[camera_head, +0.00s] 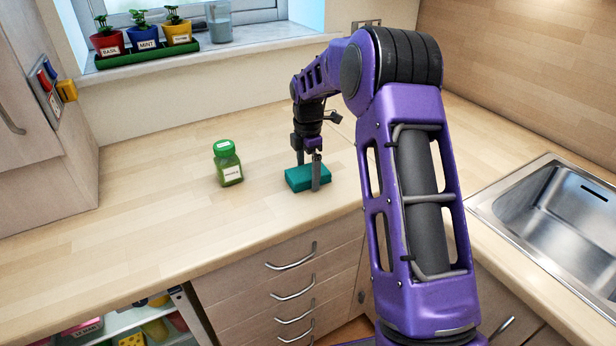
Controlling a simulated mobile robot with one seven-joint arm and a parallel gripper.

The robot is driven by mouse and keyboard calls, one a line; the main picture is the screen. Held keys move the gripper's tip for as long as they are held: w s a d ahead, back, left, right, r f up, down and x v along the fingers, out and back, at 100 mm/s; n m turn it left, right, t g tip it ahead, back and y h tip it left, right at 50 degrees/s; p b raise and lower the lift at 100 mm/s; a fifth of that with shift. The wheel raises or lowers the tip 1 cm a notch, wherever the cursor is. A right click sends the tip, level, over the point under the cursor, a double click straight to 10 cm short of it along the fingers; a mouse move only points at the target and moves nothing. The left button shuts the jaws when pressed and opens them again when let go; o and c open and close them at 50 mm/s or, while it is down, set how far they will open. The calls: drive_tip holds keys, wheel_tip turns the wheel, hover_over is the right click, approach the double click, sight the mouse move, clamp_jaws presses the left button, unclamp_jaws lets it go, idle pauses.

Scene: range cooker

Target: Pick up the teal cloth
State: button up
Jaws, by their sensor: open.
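The teal cloth (298,180) looks like a folded, thick rectangular block lying on the wooden counter near its front edge. My gripper (308,172) points down at the cloth, with its fingers apart. One finger stands in front of the cloth's near right side and hides a strip of it. The other finger is at the cloth's far side. I cannot tell whether the fingers touch the cloth.
A green-capped jar (228,163) stands on the counter just left of the cloth. A metal sink (560,215) is at the right. Potted herbs (143,38) and a glass (219,22) stand on the windowsill. The counter left of the jar is clear.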

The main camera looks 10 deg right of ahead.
sight(308, 172)
drive_tip(key=c, duration=1.1)
wheel_tip(308, 172, up, 10)
drive_tip(key=shift+r+p, duration=0.1)
drive_tip(key=shift+p, duration=0.3)
drive_tip(key=o, duration=0.8)
drive_tip(key=c, duration=0.7)
drive_tip(key=shift+s, duration=0.1)
